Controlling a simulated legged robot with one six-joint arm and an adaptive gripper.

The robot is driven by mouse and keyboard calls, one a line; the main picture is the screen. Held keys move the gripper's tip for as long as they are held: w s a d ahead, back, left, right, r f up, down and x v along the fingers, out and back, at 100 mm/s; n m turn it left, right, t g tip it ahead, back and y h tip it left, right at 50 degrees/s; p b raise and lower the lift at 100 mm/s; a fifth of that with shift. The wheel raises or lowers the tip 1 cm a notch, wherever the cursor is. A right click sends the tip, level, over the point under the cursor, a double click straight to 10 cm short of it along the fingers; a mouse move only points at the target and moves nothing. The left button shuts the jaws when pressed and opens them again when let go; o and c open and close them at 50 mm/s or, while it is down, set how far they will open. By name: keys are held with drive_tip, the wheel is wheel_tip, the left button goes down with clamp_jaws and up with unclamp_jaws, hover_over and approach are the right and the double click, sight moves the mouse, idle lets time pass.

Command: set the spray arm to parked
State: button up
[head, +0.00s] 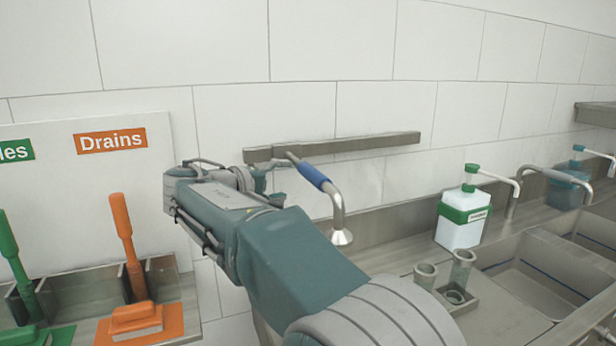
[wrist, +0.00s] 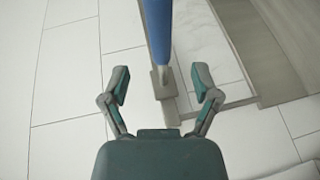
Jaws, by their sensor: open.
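The spray arm is a metal tube with a blue grip (head: 314,176). It comes off a grey wall rail (head: 375,143) near the rail's left end and bends down to a round spray head (head: 341,237) over the counter. In the wrist view the blue grip (wrist: 157,28) and its grey mount (wrist: 162,82) lie between and beyond my fingers. My gripper (wrist: 161,80) is open, with a finger on each side of the spray arm's line; I see no contact. In the head view my gripper (head: 262,181) is small and partly hidden, just left of the blue grip.
A white-and-green soap bottle (head: 462,225) and metal cups (head: 462,268) stand on the counter beside the sink (head: 545,270). A teal bottle (head: 566,188) is farther right. At left are an orange brush (head: 122,230) and a green brush (head: 14,255) in a metal rack. The wall above is clear.

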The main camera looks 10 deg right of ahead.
sight(308, 179)
drive_tip(key=x, duration=0.9)
drive_tip(key=shift+w+d+f, duration=0.15)
drive_tip(key=shift+w+d, duration=0.05)
clamp_jaws()
